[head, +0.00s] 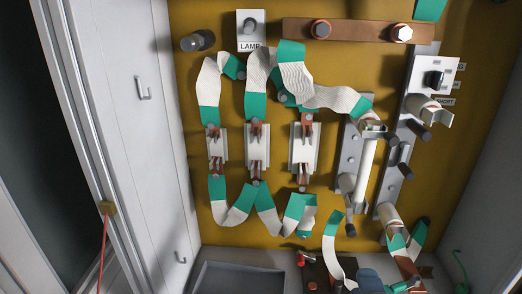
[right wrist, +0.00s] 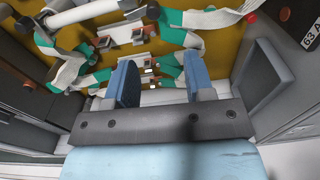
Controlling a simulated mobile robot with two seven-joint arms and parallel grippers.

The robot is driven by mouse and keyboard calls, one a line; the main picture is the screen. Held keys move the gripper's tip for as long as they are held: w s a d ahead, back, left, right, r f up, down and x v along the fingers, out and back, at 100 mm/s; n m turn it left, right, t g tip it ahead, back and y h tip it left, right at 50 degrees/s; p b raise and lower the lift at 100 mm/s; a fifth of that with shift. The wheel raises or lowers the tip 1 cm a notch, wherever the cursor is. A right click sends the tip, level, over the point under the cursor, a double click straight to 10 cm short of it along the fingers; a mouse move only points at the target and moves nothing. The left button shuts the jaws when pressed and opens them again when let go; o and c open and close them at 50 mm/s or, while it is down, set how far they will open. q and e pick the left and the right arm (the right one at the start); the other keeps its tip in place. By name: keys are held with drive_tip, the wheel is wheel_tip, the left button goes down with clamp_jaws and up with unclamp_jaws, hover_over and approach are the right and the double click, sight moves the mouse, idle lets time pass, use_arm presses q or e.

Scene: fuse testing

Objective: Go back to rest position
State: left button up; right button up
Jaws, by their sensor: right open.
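My right gripper (right wrist: 161,80) is open and empty, with two blue fingers standing apart in the right wrist view. In the head view only a blue part of the right gripper (head: 372,281) shows at the bottom edge, in front of the lower part of the cabinet. My left gripper is in neither view. The open cabinet has a yellow-brown back panel (head: 221,239) with fuse holders and white-and-green straps.
A lamp switch (head: 250,30) and a copper bar (head: 358,31) sit at the top. A long white tube fuse (head: 367,168) stands at the right. A grey tray (head: 235,278) lies below. The cabinet's white side wall (head: 135,150) bounds the left.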

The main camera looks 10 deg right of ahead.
drive_tip(key=s+a+f+m+g+y+p, duration=0.1)
drive_tip(key=f+m, duration=0.3)
drive_tip(key=f, duration=0.4)
drive_tip(key=s+a+f+m+g+y+p, duration=0.1)
drive_tip(key=s+f+m+g+y+p, duration=0.1)
drive_tip(key=f, duration=0.7)
drive_tip(key=s+a+f+m+g+y+p, duration=0.1)
drive_tip(key=s+a+f+m+g+y, duration=0.1)
drive_tip(key=f+m, duration=0.4)
wheel_tip(320, 180, down, 3)
drive_tip(key=shift+s+r+g+y+p, duration=0.1)
drive_tip(key=shift+s+g+y+p, duration=0.5)
drive_tip(key=shift+y, duration=0.5)
drive_tip(key=shift+w, duration=0.15)
